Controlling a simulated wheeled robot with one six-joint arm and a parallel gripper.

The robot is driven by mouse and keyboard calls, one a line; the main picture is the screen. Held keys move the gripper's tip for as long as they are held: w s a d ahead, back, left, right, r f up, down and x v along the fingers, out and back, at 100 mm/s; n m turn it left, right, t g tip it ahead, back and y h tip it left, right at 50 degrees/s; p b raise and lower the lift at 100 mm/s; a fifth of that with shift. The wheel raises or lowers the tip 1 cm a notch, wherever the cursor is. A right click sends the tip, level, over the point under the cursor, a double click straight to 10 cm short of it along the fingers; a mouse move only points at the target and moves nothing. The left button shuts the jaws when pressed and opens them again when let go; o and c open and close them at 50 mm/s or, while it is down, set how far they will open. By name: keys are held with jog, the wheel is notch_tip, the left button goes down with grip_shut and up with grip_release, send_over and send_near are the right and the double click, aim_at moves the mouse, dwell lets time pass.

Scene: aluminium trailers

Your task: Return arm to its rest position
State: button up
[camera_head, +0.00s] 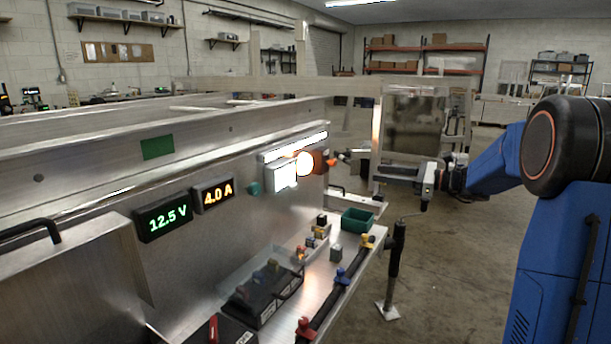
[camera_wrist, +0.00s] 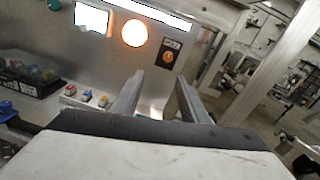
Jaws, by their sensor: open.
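My gripper (camera_head: 388,174) is held out to the left at the end of my blue arm, in front of the aluminium trailer panel (camera_head: 236,222). In the wrist view its two fingers (camera_wrist: 160,97) stand apart with nothing between them. Beyond the fingers are a glowing round lamp (camera_wrist: 134,33) and a small dark box with an orange knob (camera_wrist: 169,56). The fingers appear apart from both. The lamp also shows in the head view (camera_head: 304,164), beside a lit white panel (camera_head: 282,176).
A ledge below the panel holds black batteries (camera_head: 258,299), small coloured parts and a green bin (camera_head: 357,221). A dark post (camera_head: 396,249) stands by the ledge's right end. Two displays (camera_head: 163,217) read 12.5 V and 4.0 A. Open floor lies between the post and my arm.

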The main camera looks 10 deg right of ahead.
jog(key=s+a+f+n+g+h, duration=0.2)
jog(key=s+a+n, duration=0.2)
jog(key=s, duration=0.5)
jog(key=s+a+f+n+g+h, duration=0.25)
jog(key=s+a, duration=0.25)
jog(key=s, duration=0.3)
jog(key=s+a+f+n+g+h, duration=0.2)
jog(key=s+a+f+n, duration=0.15)
jog(key=s, duration=0.55)
jog(key=s+d+f+n+h, duration=0.2)
jog(key=s+f+n, duration=0.1)
jog(key=s, duration=0.4)
jog(key=s+d+f+n+t+h, duration=0.1)
jog(key=s+d+f+n+h, duration=0.1)
jog(key=s+n, duration=0.3)
jog(key=s+d+f+n+h, duration=0.3)
jog(key=s+d+n+h, duration=0.1)
jog(key=s, duration=0.4)
jog(key=shift+s+f+t, duration=0.3)
jog(key=shift+t, duration=0.05)
jog(key=shift+a, duration=0.1)
